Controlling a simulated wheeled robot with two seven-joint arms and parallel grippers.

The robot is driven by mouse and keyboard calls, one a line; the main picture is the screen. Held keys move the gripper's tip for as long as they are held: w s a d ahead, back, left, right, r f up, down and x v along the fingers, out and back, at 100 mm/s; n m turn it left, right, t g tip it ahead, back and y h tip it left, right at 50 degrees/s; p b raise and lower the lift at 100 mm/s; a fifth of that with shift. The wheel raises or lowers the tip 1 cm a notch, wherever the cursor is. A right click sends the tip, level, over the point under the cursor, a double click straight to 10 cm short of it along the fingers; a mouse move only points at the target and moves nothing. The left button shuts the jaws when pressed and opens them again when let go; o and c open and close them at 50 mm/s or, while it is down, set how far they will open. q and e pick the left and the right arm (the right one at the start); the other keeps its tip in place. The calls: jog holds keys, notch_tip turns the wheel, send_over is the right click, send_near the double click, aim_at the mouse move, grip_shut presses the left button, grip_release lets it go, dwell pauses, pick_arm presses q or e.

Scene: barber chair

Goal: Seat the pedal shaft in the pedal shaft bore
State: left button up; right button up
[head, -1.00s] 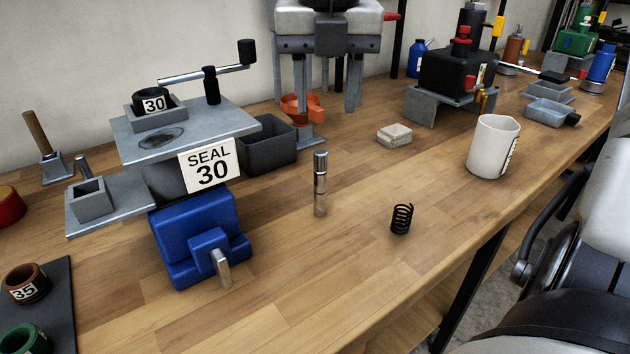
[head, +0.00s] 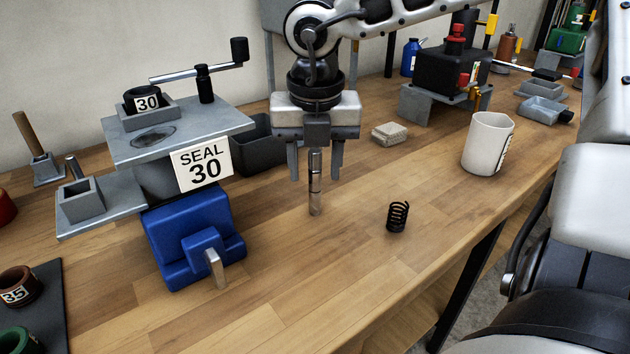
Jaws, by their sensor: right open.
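A slim metal cylinder, which I take for the pedal shaft (head: 316,190), stands upright on the wooden bench, with dark rings around its upper part. My right gripper (head: 315,176) points down over it, open. In the picture the shaft's upper part shows between the two fingers, with gaps on both sides; I cannot tell the exact depth. I cannot make out with certainty which opening is the pedal shaft bore. A blue block (head: 178,240) with a small metal pin (head: 214,268) sits to the left. My left gripper is not in view.
A grey fixture plate (head: 225,122) with a crank and a SEAL 30 label stands at left, beside a dark bin (head: 258,150).

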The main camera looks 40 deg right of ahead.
grip_shut()
jog(key=shift+r, duration=0.2)
